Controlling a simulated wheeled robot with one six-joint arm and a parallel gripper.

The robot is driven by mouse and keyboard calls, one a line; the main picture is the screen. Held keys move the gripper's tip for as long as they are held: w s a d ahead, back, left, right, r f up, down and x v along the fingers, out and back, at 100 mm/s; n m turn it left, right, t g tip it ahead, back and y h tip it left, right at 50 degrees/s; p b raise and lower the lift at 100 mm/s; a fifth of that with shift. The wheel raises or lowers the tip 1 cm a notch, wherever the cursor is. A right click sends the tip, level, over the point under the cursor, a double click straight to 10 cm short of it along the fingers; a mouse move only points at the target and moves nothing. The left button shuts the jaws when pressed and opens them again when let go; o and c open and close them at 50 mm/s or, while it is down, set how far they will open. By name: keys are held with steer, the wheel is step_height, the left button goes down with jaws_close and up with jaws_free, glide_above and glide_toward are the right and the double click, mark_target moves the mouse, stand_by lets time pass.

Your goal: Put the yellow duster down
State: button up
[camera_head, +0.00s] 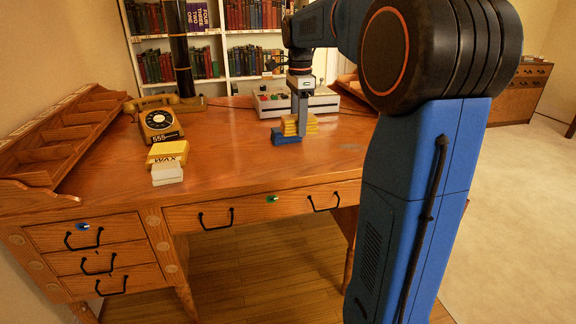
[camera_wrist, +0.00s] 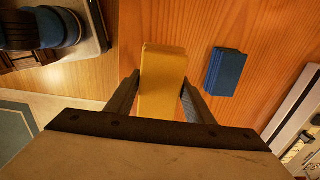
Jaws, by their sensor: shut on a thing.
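The yellow duster (camera_wrist: 162,82) is a block-shaped thing between the two fingers of my gripper (camera_wrist: 160,98) in the wrist view, with a finger against each side. In the head view my gripper (camera_head: 300,118) points straight down over the right part of the desk, and the yellow duster (camera_head: 290,125) shows at its fingertips. I cannot tell whether the duster's underside touches the desk. A blue block (camera_wrist: 226,71) lies on the desk beside it, apart from it in the wrist view; in the head view the blue block (camera_head: 286,138) shows just in front and below.
A pale machine with coloured keys (camera_head: 272,104) stands close behind my gripper. A yellow wax box (camera_head: 168,148), a white box (camera_head: 167,174) and a telephone (camera_head: 160,122) are at the left, beside a wooden rack (camera_head: 75,128). The desk middle (camera_head: 225,150) is bare.

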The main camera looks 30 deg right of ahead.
glide_above(296, 161)
step_height(296, 161, down, 5)
steer(key=shift+w, duration=0.15)
steer(key=shift+d+f, duration=0.1)
steer(key=shift+f, duration=2.35)
steer(key=shift+f, duration=0.15)
steer(key=shift+f, duration=0.15)
